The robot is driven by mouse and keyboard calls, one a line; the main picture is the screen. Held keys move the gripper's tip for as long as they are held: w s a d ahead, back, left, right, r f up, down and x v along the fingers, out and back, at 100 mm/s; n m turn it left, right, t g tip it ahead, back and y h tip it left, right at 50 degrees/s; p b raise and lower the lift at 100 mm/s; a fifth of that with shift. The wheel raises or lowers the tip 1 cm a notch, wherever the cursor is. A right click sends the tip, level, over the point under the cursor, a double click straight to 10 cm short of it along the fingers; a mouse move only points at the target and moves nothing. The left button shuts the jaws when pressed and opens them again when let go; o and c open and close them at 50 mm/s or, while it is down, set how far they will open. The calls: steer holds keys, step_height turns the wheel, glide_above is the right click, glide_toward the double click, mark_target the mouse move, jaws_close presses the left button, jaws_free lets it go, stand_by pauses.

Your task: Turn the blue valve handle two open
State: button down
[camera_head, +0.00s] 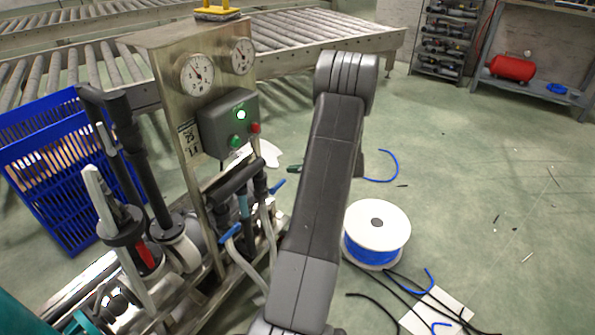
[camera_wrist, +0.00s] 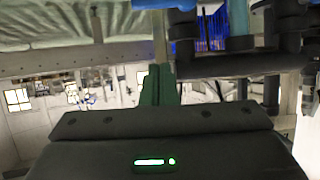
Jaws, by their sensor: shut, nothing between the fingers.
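Two small blue valve handles show on the pipework of the metal stand in the head view: a nearer one (camera_head: 230,233) and a farther one (camera_head: 278,187), partly behind dark pipes. I cannot tell which is number two. My gripper's green fingers (camera_wrist: 160,85) are together and empty in the wrist view. A blue piece (camera_wrist: 158,3) is cut by that view's top edge, just beyond the fingertips and apart from them in the picture. I cannot tell whether it is a handle. In the head view my arm hides most of the gripper.
The stand carries gauges (camera_head: 197,75) and a grey control box (camera_head: 229,122) with a lit green lamp. Black pipes and hoses crowd its front. A blue crate (camera_head: 60,150) stands left, a blue cable spool (camera_head: 376,247) right. The floor at far right is mostly clear.

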steer(key=w+a+f+b, duration=0.1)
steer(key=w+a+f, duration=0.1)
steer(key=f, duration=0.4)
steer(key=shift+w+a+f+b, duration=0.2)
steer(key=shift+a+f+b, duration=0.15)
steer(key=shift+a, duration=0.5)
steer(key=shift+w+d, duration=0.1)
steer(key=shift+w+d+f+m+b, duration=0.2)
steer(key=shift+w+m+b, duration=0.1)
steer(key=shift+b, duration=0.1)
